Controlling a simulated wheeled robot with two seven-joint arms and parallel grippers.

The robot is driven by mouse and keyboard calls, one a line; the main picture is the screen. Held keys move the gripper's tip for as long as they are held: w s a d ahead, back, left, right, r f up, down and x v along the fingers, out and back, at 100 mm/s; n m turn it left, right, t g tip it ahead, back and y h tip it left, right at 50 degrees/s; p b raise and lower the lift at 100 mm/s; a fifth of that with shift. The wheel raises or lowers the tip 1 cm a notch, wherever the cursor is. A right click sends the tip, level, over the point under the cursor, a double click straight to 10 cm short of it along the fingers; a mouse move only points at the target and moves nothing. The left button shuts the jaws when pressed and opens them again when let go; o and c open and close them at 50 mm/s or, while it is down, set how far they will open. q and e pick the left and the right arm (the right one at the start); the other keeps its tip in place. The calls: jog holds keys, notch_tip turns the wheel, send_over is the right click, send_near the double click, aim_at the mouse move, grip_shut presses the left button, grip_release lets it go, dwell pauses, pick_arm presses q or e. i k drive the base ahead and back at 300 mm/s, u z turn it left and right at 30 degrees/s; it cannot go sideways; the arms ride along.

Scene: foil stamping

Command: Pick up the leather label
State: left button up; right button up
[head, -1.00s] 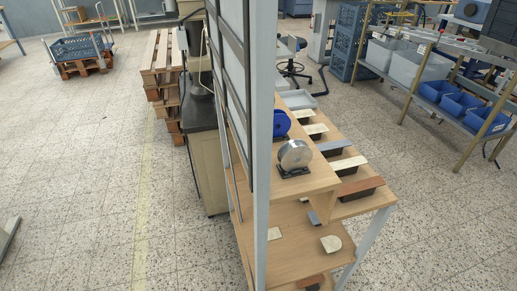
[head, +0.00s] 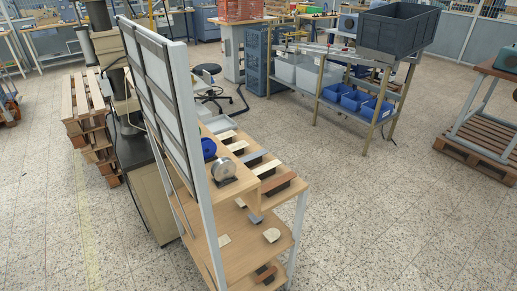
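Several flat label-like pieces lie on dark holders on the wooden workbench (head: 230,255). A brown piece (head: 279,183), leather-like in colour, is at the right end of the upper shelf row. Cream pieces (head: 266,168) and a grey piece lie behind it. On the lower top lie a small pale round-ended piece (head: 271,235), a pale square piece (head: 224,240) and another brown piece (head: 264,272) near the front edge. I cannot tell for sure which is the leather label. Neither of my grippers is in view.
A tall white-framed panel (head: 165,95) stands along the bench's left side. A silver foil roll (head: 222,169) and a blue roll (head: 208,149) sit on the shelf. A rack with blue bins (head: 356,101) stands behind right. Open tiled floor lies to the right.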

aim_at(234, 147)
jog(key=z, duration=1.3)
jog(key=i, duration=3.85)
jog(key=u, duration=4.3)
jog(key=i, duration=0.3)
jog(key=u, duration=0.1)
